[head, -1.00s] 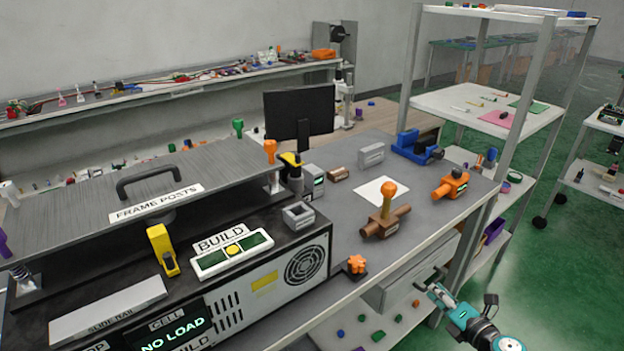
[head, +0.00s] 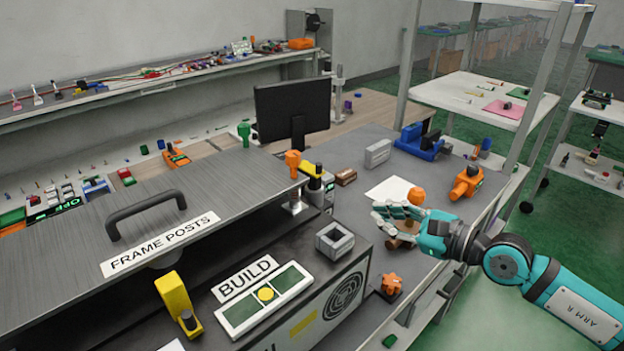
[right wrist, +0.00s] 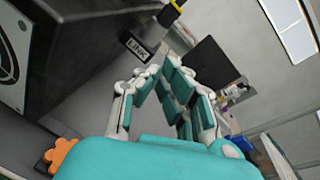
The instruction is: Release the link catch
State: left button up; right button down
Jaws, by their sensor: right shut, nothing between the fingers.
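A small plate lettered LINK (right wrist: 135,47) shows in the right wrist view, beside the dark machine housing (right wrist: 85,50). Close to it is a part with a yellow band (right wrist: 178,5), cut by the frame's top edge. In the head view a yellow-and-black part (head: 312,171) stands at the machine's back right corner, by an orange-topped post. I cannot tell which piece is the link catch. My right gripper (head: 380,212) is shut and empty. It is over the bench, in front of the brown fitting, right of the machine. In its wrist view the fingertips (right wrist: 165,62) point toward the LINK plate. My left gripper is out of view.
An orange-knobbed brown fitting (head: 417,196) is partly hidden by my right gripper. An orange star knob (head: 391,284) sits at the bench's front. The metal frame plate (head: 215,190) overhangs the machine. A grey square socket (head: 335,240) stands on the machine top.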

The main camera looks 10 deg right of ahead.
pick_arm(q)
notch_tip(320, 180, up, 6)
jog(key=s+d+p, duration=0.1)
jog(key=p, duration=0.4)
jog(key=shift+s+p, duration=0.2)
jog(key=shift+p, duration=0.15)
pick_arm(e)
jog(key=w+a+r, duration=0.2)
jog(key=w+a, duration=0.5)
jog(key=a, duration=0.1)
jog(key=shift+a, duration=0.2)
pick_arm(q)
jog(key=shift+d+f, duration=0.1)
pick_arm(e)
jog(key=shift+w, duration=0.1)
jog(key=shift+r, duration=0.1)
